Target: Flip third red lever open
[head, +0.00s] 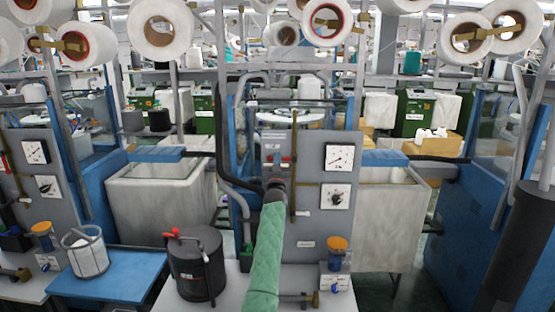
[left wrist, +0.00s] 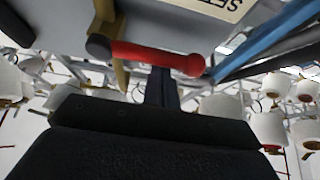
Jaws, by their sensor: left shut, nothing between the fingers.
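The red lever (head: 287,158) sits on the upper part of the middle grey machine panel (head: 313,215). In the left wrist view the red lever (left wrist: 155,57) lies nearly level, with a dark round end at its left, against the grey panel. My left gripper (head: 275,186), at the end of the green-sleeved arm, is just below the lever in the head view. In the left wrist view its dark shut fingers (left wrist: 163,90) reach up close to the lever's right half; I cannot tell whether they touch it. Nothing is held. My right gripper is out of view.
A brass-coloured upright rod (head: 293,205) stands close right of my gripper, with a black hose (head: 226,165) to its left. Dials (head: 339,157) are on the panel. A black pot (head: 197,268) with a red handle stands at lower left. Large pale bins flank the machine.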

